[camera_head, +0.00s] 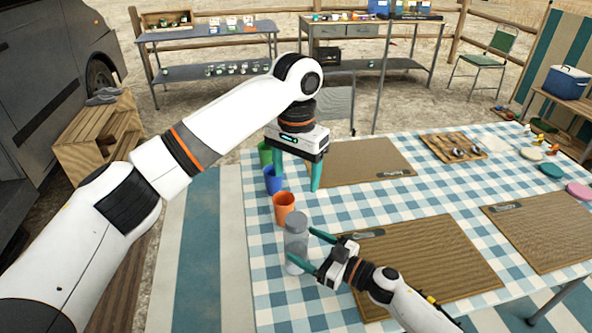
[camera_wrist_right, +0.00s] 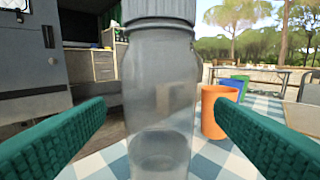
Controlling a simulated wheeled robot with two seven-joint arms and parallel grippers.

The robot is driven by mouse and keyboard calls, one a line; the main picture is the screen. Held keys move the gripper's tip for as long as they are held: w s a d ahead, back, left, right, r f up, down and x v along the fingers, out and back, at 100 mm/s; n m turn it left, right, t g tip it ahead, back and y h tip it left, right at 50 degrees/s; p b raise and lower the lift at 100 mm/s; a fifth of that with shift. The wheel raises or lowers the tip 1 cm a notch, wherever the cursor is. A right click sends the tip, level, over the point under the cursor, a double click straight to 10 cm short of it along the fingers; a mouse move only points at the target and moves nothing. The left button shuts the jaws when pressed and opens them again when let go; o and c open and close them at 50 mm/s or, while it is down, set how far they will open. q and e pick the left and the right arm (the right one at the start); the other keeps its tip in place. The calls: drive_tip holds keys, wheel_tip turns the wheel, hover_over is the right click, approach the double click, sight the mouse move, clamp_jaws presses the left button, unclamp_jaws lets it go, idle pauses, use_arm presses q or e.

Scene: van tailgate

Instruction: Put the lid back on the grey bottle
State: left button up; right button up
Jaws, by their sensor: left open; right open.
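The grey bottle (camera_head: 296,247) stands upright on the checked tablecloth, see-through and smoky; its body fills the middle of the right wrist view (camera_wrist_right: 160,95). A ridged grey lid (camera_head: 296,221) sits on top of it and also shows in the wrist view (camera_wrist_right: 158,11), where its top is cut off. I cannot tell how tightly it sits. My right gripper (camera_head: 302,245) is open, with its green fingers on either side of the bottle and gaps visible in the wrist view. My left gripper (camera_head: 296,183) is open, pointing down, empty, above and behind the bottle near the cups.
An orange cup (camera_head: 284,208), a blue cup (camera_head: 272,180) and a green cup (camera_head: 265,154) stand in a row behind the bottle. A brown placemat (camera_head: 425,260) lies to the right, under my right arm. A wooden tray (camera_head: 453,147) is farther back. The cloth front-left is clear.

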drive_tip(key=v, duration=0.6)
drive_tip(key=shift+s+d, duration=0.2)
